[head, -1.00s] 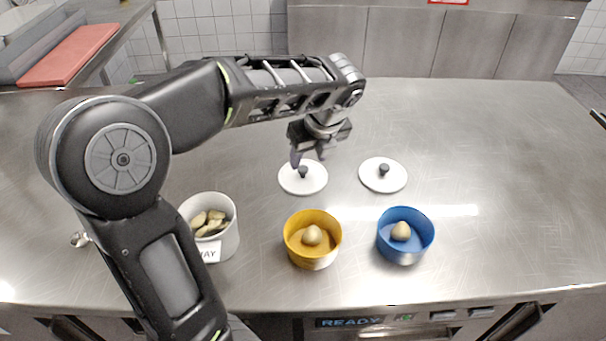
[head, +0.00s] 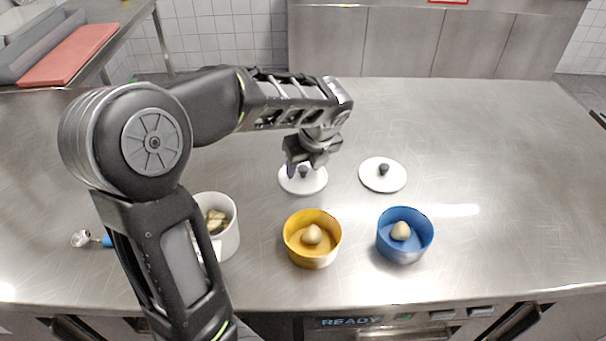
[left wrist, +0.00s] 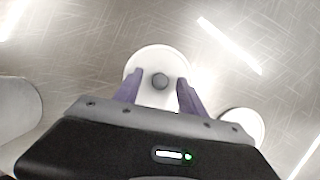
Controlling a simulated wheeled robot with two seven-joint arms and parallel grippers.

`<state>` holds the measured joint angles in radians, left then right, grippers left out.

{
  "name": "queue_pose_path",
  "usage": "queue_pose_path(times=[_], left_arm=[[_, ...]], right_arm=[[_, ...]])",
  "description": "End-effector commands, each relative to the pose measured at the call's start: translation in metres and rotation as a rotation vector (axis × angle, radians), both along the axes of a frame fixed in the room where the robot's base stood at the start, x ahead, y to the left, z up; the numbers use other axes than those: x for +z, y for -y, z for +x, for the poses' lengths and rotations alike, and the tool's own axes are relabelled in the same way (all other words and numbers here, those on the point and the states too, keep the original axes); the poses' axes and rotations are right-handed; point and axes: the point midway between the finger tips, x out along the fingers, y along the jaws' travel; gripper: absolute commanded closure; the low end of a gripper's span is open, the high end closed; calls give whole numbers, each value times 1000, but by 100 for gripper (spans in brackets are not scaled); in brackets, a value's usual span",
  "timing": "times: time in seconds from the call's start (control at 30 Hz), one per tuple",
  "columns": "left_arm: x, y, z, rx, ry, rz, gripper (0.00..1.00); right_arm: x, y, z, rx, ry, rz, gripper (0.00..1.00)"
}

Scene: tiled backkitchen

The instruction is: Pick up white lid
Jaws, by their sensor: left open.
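Two round white lids with dark knobs lie flat on the steel counter. The left lid (head: 303,184) is partly covered from above by my left gripper (head: 303,168). The right lid (head: 383,175) lies clear beside it. In the left wrist view, the left lid (left wrist: 150,62) and its knob sit between the two purple fingers of my open left gripper (left wrist: 158,85), which is empty. I cannot tell how high the fingertips are above the lid. The other lid (left wrist: 245,122) is partly hidden behind the gripper body. My right gripper does not show.
A yellow bowl (head: 312,254) and a blue bowl (head: 404,250), each holding a round pale item, stand in front of the lids. A white pot (head: 229,240) with pale pieces is partly behind my left arm. The counter's right side is clear.

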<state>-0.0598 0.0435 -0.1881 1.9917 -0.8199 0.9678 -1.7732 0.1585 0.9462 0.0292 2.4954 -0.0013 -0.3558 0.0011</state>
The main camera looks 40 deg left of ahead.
Motion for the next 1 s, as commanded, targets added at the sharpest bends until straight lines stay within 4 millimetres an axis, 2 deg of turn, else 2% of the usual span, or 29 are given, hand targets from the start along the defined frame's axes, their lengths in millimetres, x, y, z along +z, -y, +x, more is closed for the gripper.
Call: queue_pose_path(times=[0.27,0.83,1.0], left_arm=[[0,0,0,0,0,0,52],[0,0,0,0,0,0,99],[0,0,0,0,0,0,100]], right_arm=[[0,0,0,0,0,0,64],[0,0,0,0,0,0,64],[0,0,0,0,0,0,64]])
